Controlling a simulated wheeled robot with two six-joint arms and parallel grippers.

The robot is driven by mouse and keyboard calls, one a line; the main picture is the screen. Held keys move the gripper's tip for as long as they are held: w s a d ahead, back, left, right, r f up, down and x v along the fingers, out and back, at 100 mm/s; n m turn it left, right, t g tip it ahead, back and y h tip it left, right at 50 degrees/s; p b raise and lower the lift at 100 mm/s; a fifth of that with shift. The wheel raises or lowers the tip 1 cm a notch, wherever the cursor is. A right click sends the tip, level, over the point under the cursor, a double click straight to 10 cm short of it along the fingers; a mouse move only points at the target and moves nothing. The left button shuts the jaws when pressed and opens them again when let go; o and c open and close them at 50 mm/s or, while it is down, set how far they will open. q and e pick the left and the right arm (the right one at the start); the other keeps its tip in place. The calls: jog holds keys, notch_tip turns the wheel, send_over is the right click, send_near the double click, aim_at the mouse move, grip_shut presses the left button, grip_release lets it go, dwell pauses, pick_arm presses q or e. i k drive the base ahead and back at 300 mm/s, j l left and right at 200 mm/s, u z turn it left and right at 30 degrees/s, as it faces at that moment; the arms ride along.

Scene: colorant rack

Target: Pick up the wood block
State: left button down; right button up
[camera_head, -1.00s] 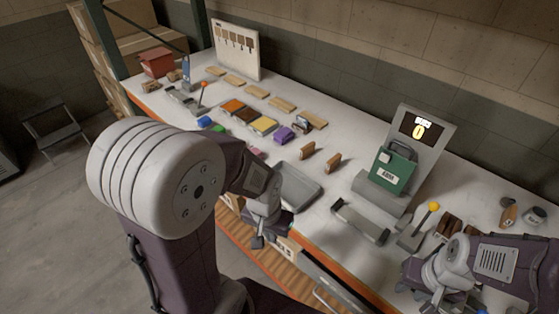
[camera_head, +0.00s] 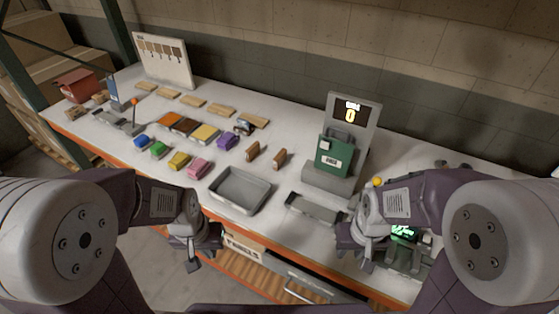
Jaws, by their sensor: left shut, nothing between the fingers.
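Two small brown wood blocks stand on the white table, one at the middle (camera_head: 252,151) and one just right of it (camera_head: 280,157). Several flat, light wood pieces lie in a row along the back, one of them near the middle (camera_head: 221,110). I cannot tell which one the task names. My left gripper (camera_head: 193,262) is shut and empty at the table's front edge, well short of the blocks. My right gripper (camera_head: 352,258) is near the front edge, right of the grey tray; its fingers are partly hidden and unclear.
A grey tray (camera_head: 240,190) and a shallow grey holder (camera_head: 315,208) lie between the grippers and blocks. A green device (camera_head: 334,150) stands behind on the right. Coloured blocks, such as a pink one (camera_head: 200,168), lie left. A display board (camera_head: 162,58) stands at the back left.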

aim_at(281, 158)
jog(key=i+j+z, duration=0.1)
jog(key=j, duration=0.55)
jog(key=i+j+z, duration=0.15)
jog(key=j, duration=0.55)
jog(key=i+j+z, duration=0.1)
jog(key=j, duration=0.6)
jog(key=i+j+z, duration=0.15)
jog(key=j, duration=0.55)
